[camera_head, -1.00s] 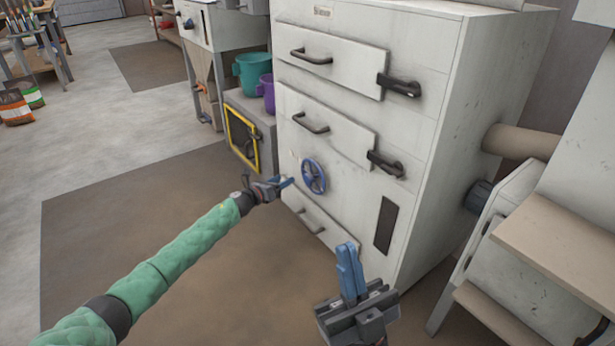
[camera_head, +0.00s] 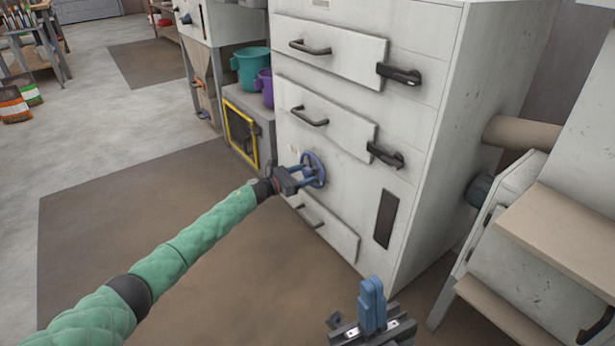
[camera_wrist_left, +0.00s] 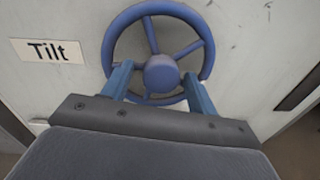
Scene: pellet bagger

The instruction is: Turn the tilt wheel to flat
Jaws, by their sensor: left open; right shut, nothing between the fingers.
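The blue spoked tilt wheel (camera_head: 314,170) is on the front of the white cabinet, low on the left. In the left wrist view the wheel (camera_wrist_left: 160,73) fills the upper middle, with a "Tilt" label (camera_wrist_left: 47,51) to its left. My left gripper (camera_head: 305,176) is open at the wheel. Its two blue fingers (camera_wrist_left: 160,88) reach to the lower rim on either side of the hub. I cannot tell whether they touch the rim. My right gripper (camera_head: 372,292) is shut and empty, in front of the cabinet at the bottom of the head view.
The cabinet (camera_head: 425,150) has several handled panels, with a drawer (camera_head: 328,232) below the wheel. A yellow-framed box (camera_head: 240,135) and teal (camera_head: 250,70) and purple buckets stand left. A tan ledge (camera_head: 560,235) is at right. The floor in front is clear.

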